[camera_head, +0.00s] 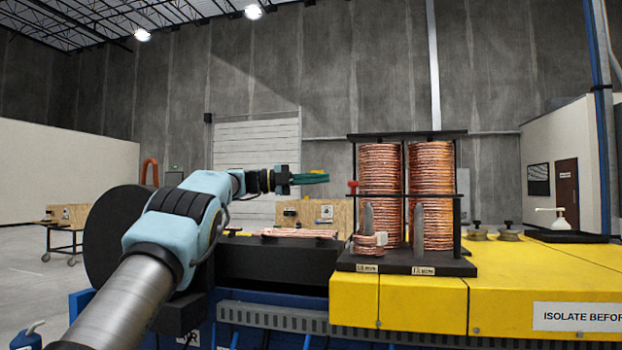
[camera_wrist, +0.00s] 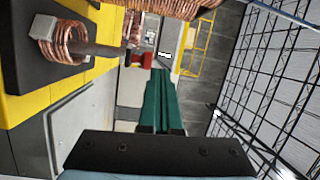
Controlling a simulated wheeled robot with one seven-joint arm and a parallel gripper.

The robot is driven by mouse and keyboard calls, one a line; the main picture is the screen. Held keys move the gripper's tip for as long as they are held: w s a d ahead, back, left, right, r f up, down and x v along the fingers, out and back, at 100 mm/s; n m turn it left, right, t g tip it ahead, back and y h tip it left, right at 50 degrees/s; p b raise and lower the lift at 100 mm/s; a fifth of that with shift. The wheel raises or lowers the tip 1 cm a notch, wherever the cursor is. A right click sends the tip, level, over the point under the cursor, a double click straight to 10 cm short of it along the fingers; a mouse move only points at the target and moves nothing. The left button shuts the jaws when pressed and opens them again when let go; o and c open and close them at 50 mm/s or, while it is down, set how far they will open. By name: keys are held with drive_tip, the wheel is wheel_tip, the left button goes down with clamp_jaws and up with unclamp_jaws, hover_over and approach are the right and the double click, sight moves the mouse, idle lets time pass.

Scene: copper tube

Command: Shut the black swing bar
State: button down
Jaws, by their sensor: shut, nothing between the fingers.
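My gripper (camera_head: 326,178) has green fingers that are shut and empty. It points right, held in the air left of the black rack. The fingers also show in the wrist view (camera_wrist: 160,75). The black swing bar (camera_head: 430,195) appears as a thin bar at mid height across the tall copper coil stacks (camera_head: 432,165). A red knob (camera_head: 353,184) is by its left end, a short way right of my fingertips. The red knob also shows in the wrist view (camera_wrist: 142,59), left of the fingertips. I cannot tell exactly how far the bar is swung.
The rack's black base (camera_head: 400,263) stands on a yellow machine top (camera_head: 560,275). A short copper coil (camera_head: 367,244) sits around a grey post at its front left. Flat copper tubes (camera_head: 298,233) lie left of the rack. The air around my gripper is clear.

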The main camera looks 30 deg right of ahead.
drive_tip(key=w+p, duration=0.4)
drive_tip(key=p, duration=0.2)
